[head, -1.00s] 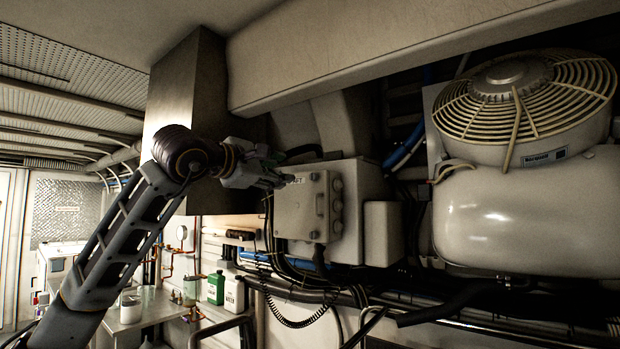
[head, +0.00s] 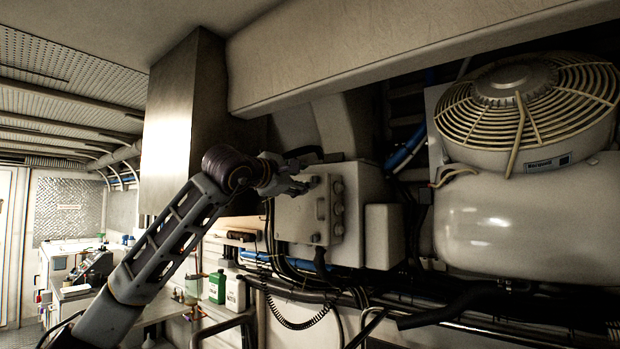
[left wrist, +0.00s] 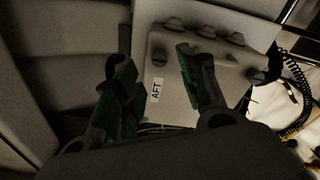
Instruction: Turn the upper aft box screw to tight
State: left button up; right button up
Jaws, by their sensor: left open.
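The aft box (head: 293,218) is a pale box in the middle of the head view. In the left wrist view the same box (left wrist: 205,75) carries an AFT label (left wrist: 155,90). Its upper screw (left wrist: 160,57) is a dark knob at the corner near the label, seen between my fingers; its turn position is too small to read. A second, lower screw (left wrist: 258,77) is at the other corner. My left gripper (head: 301,183) is open at the box's upper part, its green-padded fingers (left wrist: 157,75) either side of the screw's line, with no contact visible. My right gripper is out of view.
Round fittings (head: 337,207) line the box's right side. A smaller pale box (head: 383,236) and a white tank (head: 525,215) under a fan guard stand to the right. Black hoses run below. A coiled cord (left wrist: 292,108) hangs beside the box in the wrist view.

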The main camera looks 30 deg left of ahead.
aim_at(313, 180)
pick_arm(q)
jog(key=w+p, duration=0.1)
jog(key=w, duration=0.2)
jog(key=shift+w, duration=0.95)
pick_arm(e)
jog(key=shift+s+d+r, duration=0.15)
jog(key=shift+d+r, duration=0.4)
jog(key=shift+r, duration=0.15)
pick_arm(q)
jog(key=shift+c, duration=0.2)
